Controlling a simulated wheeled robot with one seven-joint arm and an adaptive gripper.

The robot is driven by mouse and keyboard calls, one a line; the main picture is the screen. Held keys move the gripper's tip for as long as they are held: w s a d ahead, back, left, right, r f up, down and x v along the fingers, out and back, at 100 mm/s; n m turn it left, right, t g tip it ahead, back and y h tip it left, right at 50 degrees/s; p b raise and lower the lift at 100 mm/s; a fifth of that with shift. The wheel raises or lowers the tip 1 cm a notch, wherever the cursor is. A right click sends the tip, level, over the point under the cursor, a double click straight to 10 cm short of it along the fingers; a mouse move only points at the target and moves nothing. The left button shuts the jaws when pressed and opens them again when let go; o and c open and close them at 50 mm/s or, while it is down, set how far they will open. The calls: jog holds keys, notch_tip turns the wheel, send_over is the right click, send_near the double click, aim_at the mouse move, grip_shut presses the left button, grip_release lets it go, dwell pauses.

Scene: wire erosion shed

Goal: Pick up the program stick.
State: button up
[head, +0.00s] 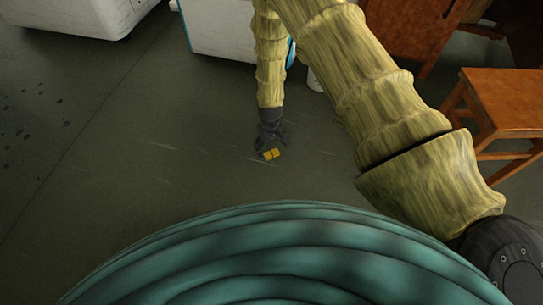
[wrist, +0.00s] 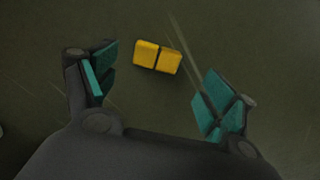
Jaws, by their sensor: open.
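The program stick (wrist: 146,55) is a small yellow block with a dark seam across it, lying on the dark floor. In the wrist view it is ahead of my open gripper (wrist: 155,93), a little beyond the fingertips and between their lines. The teal finger pads are spread wide, with only bare floor between them. In the head view the stick (head: 270,154) shows just below my gripper (head: 268,148), which points down close to the floor. The gap between gripper and stick is hard to judge there.
White cabinets (head: 222,28) stand at the back. A wooden stool (head: 505,98) and brown wooden furniture (head: 405,38) are on the right. A small white container (head: 314,82) stands behind my arm. The floor around the stick is clear, with scratches and dark spots at left.

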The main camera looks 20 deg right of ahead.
aim_at(271, 152)
jog(key=shift+w+d+f+b, duration=0.1)
jog(key=shift+f+b, duration=0.85)
jog(key=shift+f, duration=0.35)
jog(key=shift+w+d+f+b, duration=0.1)
jog(key=shift+f+b, duration=0.8)
jog(key=shift+f, duration=0.4)
jog(key=c, duration=1.2)
jog(key=shift+r, duration=0.2)
